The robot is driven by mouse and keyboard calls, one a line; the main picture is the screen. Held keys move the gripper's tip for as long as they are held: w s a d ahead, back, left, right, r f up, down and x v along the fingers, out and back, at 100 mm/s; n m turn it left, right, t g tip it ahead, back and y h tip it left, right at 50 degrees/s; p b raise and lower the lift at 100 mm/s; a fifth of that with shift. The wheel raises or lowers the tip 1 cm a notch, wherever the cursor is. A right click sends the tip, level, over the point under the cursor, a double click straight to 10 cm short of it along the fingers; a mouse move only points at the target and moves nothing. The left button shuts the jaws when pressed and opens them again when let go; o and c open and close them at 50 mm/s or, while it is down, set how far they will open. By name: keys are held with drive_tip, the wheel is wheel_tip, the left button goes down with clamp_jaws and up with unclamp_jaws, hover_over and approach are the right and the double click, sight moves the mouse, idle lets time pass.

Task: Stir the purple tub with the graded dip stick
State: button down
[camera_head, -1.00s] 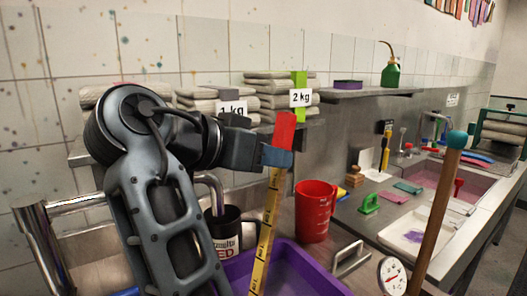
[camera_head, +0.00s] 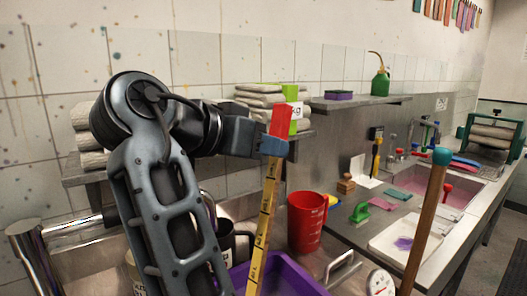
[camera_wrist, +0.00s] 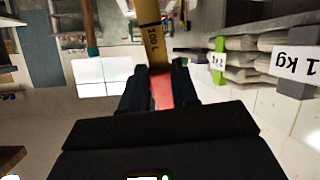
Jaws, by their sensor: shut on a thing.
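The graded dip stick (camera_head: 262,225) is a yellow strip with black marks and a red top (camera_head: 282,121). My gripper (camera_head: 273,147) is shut on the red part and holds the stick nearly upright, leaning slightly. In the wrist view the red part (camera_wrist: 162,92) sits between both fingers, with the yellow strip beyond. The purple tub (camera_head: 292,275) is at the bottom of the head view, partly cut off. The stick passes across the tub's area and its lower end is out of frame, so I cannot tell whether it touches the tub's bottom.
A dark mug (camera_head: 232,245) is behind the stick, left. A wooden rod with a teal knob (camera_head: 428,215) and a dial gauge (camera_head: 380,283) are at right.

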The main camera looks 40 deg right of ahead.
sight(278, 112)
drive_tip(key=shift+w+d+r, duration=0.2)
drive_tip(key=shift+d+r, duration=0.15)
drive_tip(key=shift+r, duration=0.55)
drive_tip(key=shift+w+d+r, duration=0.15)
drive_tip(key=shift+d+r, duration=0.15)
drive_tip(key=shift+r, duration=0.65)
drive_tip(key=shift+w+d+r, duration=0.2)
drive_tip(key=shift+d+r, duration=0.15)
drive_tip(key=shift+r, duration=0.55)
wheel_tip(278, 112, up, 11)
wheel_tip(278, 112, down, 11)
drive_tip(key=shift+f, duration=0.1)
drive_tip(key=shift+r, duration=0.2)
